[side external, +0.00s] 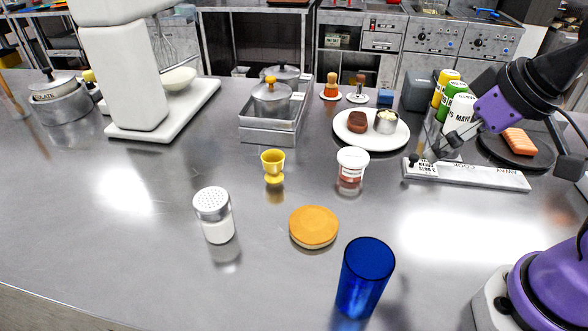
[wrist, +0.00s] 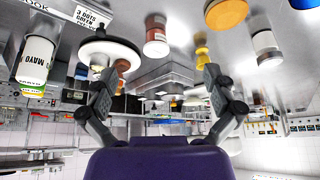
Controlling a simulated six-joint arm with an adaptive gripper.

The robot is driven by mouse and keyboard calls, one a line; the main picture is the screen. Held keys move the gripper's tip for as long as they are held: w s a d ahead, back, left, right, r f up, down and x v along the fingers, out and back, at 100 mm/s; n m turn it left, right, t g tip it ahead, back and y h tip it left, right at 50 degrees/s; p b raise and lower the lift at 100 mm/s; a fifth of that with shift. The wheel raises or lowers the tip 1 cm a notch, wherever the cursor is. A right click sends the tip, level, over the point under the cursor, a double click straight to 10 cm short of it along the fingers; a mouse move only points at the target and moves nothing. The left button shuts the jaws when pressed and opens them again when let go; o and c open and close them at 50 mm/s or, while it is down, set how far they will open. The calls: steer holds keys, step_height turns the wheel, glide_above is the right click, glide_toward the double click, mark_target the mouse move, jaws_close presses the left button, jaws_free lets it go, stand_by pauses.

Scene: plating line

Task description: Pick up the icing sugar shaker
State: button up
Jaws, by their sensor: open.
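The icing sugar shaker (side external: 213,217) stands upright on the steel counter in the left-middle of the side view. My gripper (side external: 433,150) is on the right of the side view, above the counter by the long labelled bar, far from the shaker. In the wrist view its fingers (wrist: 165,69) are spread wide with nothing between them.
A yellow cup (side external: 273,164), a red-and-white jar (side external: 351,171), an orange-topped round item (side external: 314,226) and a blue tumbler (side external: 365,276) stand between my gripper and the shaker. A white plate (side external: 372,141) is behind. The counter left of the shaker is clear.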

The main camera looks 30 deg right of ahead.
steer(key=n+g+y, duration=0.2)
steer(key=n+y, duration=0.1)
steer(key=n, duration=0.6)
glide_above(220, 200)
steer(key=s+d, duration=0.2)
steer(key=d, duration=0.1)
step_height(220, 200, down, 5)
steer(key=shift+g, duration=0.3)
steer(key=x, duration=0.3)
steer(key=a+x, duration=0.1)
steer(key=x, duration=0.1)
steer(key=shift+w+a+f, duration=0.15)
steer(key=x, duration=0.5)
steer(key=shift+w+a+f, duration=0.15)
steer(key=shift+f, duration=0.05)
steer(key=c, duration=1.3)
